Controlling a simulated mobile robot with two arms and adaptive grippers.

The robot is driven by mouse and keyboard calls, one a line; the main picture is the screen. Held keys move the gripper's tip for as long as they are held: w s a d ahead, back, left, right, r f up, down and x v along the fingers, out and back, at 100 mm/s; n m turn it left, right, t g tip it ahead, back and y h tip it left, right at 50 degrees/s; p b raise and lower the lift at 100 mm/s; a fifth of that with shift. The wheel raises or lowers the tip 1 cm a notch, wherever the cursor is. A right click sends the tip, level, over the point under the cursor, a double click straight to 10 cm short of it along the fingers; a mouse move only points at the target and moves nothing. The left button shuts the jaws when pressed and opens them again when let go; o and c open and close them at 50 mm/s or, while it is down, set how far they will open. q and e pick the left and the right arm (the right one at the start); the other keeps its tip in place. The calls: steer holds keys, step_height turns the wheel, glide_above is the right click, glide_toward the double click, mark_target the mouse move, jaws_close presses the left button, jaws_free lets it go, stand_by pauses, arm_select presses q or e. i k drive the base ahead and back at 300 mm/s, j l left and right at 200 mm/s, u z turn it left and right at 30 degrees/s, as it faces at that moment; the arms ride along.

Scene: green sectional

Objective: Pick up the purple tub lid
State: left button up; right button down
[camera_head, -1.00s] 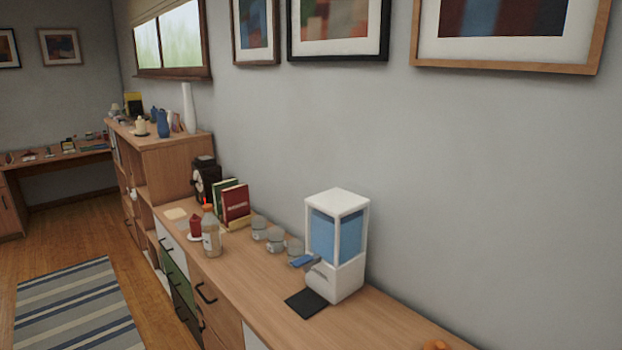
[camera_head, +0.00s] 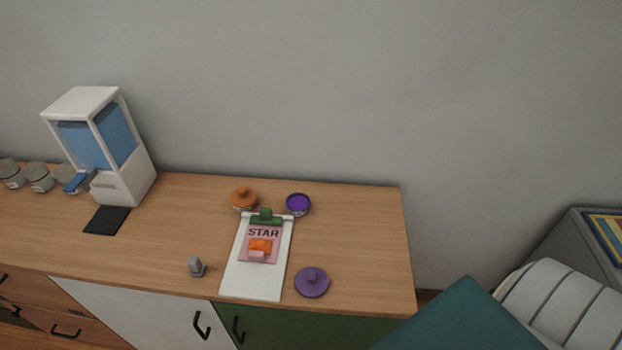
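The purple tub lid (camera_head: 311,282) is a round disc with a small knob on top. It lies flat on the wooden cabinet top near its front edge, right of a clipboard. A small open tub with purple contents (camera_head: 298,204) stands behind it, near the wall side. Neither of my grippers shows in the head view.
A clipboard with a pink "STAR" card (camera_head: 262,245) lies left of the lid. An orange-lidded tub (camera_head: 243,199) and a small grey object (camera_head: 196,266) are nearby. A white and blue dispenser (camera_head: 122,155) stands left. A teal cushion (camera_head: 460,320) is at right front.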

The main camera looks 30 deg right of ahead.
mark_target(311, 281)
steer(key=z, duration=0.9)
